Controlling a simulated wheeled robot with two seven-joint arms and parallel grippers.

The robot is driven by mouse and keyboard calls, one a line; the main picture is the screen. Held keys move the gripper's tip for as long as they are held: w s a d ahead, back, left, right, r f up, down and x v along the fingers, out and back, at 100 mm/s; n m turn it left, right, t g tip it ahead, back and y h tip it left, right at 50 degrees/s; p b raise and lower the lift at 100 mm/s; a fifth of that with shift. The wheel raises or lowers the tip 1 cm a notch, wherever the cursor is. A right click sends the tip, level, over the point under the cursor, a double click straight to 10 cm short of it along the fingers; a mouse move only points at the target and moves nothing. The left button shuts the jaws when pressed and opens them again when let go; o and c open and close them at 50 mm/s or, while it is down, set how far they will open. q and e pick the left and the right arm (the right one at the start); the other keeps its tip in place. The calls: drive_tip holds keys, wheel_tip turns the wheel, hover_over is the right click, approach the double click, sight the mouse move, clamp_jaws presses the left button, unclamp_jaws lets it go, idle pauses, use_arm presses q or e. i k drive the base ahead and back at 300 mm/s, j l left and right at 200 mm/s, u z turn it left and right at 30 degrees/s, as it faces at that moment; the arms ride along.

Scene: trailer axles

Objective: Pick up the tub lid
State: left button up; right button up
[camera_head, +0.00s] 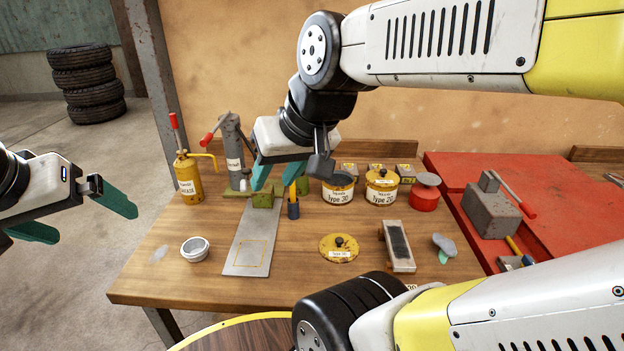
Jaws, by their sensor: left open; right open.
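The tub lid (339,250) is a round yellow disc with a black knob and a small label. It lies flat on the wooden workbench near its front middle. A yellow tub (338,194) labelled Type 30 stands behind it with no lid on top. A second yellow tub (381,192), labelled Type 20, has a lid on. My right gripper (277,174) is open, its teal fingers above the back of the bench, behind and left of the lid. My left gripper (78,216) is open and empty, left of the bench, far from the lid.
A brush-like block (398,246) lies just right of the lid. A grey plate (246,245) lies to its left, with a small metal cup (195,249) beyond. A yellow oil can (189,179) stands at back left. A red surface (460,172) adjoins the bench.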

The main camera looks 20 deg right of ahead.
sight(338, 248)
drive_tip(key=z, duration=1.3)
